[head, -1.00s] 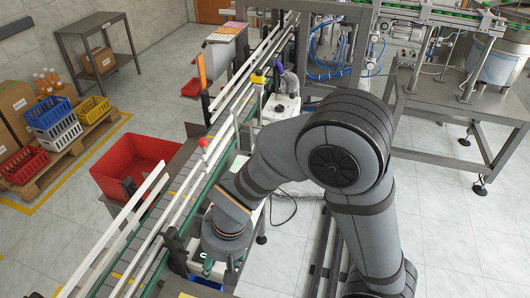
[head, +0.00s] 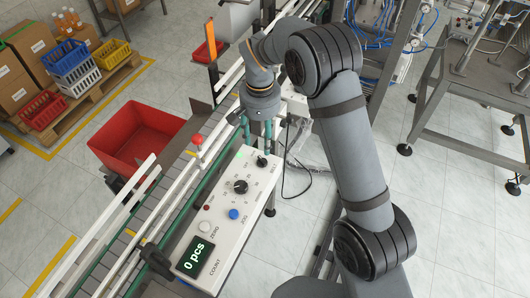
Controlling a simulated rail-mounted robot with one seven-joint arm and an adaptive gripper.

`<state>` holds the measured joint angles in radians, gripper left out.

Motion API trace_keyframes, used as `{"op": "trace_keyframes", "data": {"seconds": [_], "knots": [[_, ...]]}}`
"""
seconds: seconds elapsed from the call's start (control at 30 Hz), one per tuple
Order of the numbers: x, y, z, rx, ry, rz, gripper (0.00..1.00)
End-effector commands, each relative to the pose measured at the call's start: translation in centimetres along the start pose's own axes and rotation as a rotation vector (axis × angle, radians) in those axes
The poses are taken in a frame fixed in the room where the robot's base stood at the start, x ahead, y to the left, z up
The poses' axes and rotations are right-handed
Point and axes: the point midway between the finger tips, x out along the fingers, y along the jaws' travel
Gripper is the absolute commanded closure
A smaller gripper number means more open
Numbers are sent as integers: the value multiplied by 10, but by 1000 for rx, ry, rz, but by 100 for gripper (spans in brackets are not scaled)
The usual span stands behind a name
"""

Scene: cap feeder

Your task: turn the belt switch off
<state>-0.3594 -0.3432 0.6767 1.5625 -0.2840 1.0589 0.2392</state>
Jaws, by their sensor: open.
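The control box (head: 222,240) stands beside the conveyor, with its sloped panel facing up. The belt switch (head: 262,161) is a small black knob at the panel's far right corner, by the BELT lettering. A green lamp (head: 240,154) is lit to its left. My gripper (head: 257,139) points down just beyond the far end of the panel, close to the switch. Its greenish fingers are apart with nothing between them. I cannot tell whether a fingertip touches the knob, and the knob's exact setting is too small to read.
The panel also has a larger black dial (head: 241,186), a blue JOG button (head: 234,214), a white ZERO button (head: 204,227) and a display (head: 194,256) reading 0 pcs. The conveyor (head: 125,252) runs along its left. A red bin (head: 135,140) stands beyond it.

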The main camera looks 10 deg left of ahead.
Motion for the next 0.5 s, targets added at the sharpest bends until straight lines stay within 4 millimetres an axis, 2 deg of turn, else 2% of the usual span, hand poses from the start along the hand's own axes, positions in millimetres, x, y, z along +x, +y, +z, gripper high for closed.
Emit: {"op": "trace_keyframes", "data": {"seconds": [0.17,0.5], "knots": [[23,2,0,8,-4,3,54],[82,2,0,7,-1,1,54]]}}
